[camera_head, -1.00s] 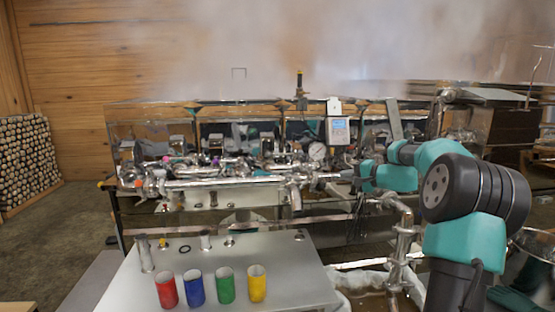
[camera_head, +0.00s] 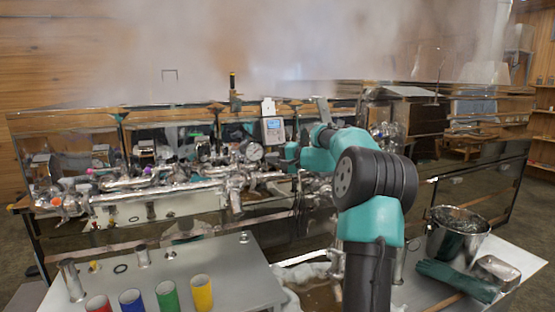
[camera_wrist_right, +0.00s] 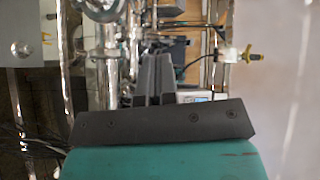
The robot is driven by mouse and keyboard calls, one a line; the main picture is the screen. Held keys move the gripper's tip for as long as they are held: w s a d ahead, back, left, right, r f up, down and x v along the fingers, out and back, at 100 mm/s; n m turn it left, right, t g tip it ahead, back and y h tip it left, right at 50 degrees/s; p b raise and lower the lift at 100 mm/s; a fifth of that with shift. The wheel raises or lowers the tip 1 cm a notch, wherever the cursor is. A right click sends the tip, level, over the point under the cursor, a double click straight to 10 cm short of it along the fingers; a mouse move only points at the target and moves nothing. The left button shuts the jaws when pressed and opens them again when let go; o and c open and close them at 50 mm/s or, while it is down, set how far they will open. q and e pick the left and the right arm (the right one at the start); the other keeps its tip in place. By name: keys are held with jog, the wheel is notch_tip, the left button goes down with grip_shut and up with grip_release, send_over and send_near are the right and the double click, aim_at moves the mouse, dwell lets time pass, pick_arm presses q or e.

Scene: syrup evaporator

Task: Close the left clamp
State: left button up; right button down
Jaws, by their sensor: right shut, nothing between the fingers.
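Shiny pipework with several metal fittings (camera_head: 70,203) runs along the front of the evaporator (camera_head: 165,205) in the head view. The fittings are too small and crowded to tell which is the left clamp or whether it is open. My right arm reaches in over the right part of the pipework, with its wrist near the dial gauge. In the right wrist view my right gripper (camera_wrist_right: 153,62) has its dark fingers together, empty, with pipes behind them. My left gripper is not in view.
A small digital display (camera_head: 273,130) and a dial gauge (camera_head: 251,152) stand near my right wrist. Red, blue, green and yellow cups (camera_head: 202,292) stand on the front table (camera_head: 225,262). Steam hangs above.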

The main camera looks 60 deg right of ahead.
jog(key=shift+w+a+f, duration=0.2)
jog(key=shift+w+a, duration=0.6)
jog(key=shift+w, duration=0.5)
jog(key=shift+w+a+f, duration=0.15)
jog(key=shift+w+a, duration=0.6)
jog(key=shift+w, duration=0.5)
jog(key=shift+w+a+f, duration=0.2)
jog(key=shift+w+a, duration=0.6)
jog(key=shift+w, duration=0.5)
